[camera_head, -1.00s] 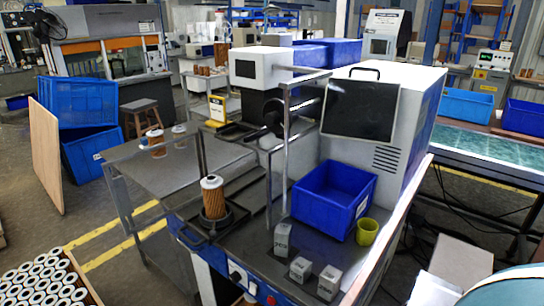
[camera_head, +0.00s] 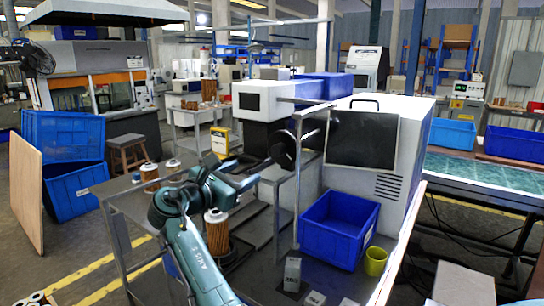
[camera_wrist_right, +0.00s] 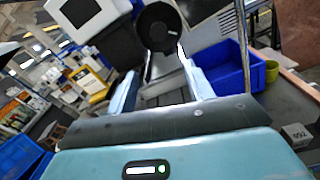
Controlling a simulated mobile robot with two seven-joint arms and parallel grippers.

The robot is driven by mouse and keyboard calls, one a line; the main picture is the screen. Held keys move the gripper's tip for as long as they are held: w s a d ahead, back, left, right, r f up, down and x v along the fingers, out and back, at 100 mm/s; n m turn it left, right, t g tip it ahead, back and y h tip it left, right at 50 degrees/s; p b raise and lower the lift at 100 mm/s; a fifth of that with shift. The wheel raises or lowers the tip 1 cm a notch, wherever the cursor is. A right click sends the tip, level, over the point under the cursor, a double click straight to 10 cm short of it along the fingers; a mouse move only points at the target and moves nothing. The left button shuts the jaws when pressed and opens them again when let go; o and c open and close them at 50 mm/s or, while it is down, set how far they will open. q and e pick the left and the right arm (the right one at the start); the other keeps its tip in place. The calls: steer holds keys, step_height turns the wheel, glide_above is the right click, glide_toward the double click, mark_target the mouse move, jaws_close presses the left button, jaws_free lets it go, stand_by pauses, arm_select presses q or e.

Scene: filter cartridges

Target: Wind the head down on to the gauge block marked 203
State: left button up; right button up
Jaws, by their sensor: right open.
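My right arm crosses the left half of the head view. Its gripper (camera_head: 258,172) is open and empty, just left of a black round wheel (camera_head: 284,150) by the upright metal post. In the right wrist view the two pale fingers (camera_wrist_right: 163,82) stand apart, with the black wheel (camera_wrist_right: 158,26) beyond them. A grey gauge block (camera_head: 292,274) stands upright on the bench; its mark is too small to read surely. Two more blocks (camera_head: 315,298) (camera_head: 348,301) are cut by the bottom edge. One block (camera_wrist_right: 297,135) shows in the wrist view. My left gripper is not in view.
A pleated filter cartridge (camera_head: 216,236) stands on the bench, partly behind my arm. A blue bin (camera_head: 338,228) and a yellow-green cup (camera_head: 375,261) stand right of the post. A dark screen (camera_head: 361,140) fronts the white cabinet (camera_head: 408,150). Blue crates (camera_head: 75,190) stand at left.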

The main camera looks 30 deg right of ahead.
mark_target(275, 152)
steer(key=shift+g, duration=0.3)
steer(key=x, duration=0.4)
steer(key=r+p+x, duration=0.1)
steer(key=x, duration=0.3)
steer(key=r+p+x, duration=0.1)
steer(key=x, duration=0.3)
steer(key=shift+s, duration=0.1)
steer(key=shift+d, duration=0.5)
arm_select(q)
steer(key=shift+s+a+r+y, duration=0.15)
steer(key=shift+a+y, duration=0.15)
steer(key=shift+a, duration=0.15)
arm_select(e)
steer(key=c, duration=1)
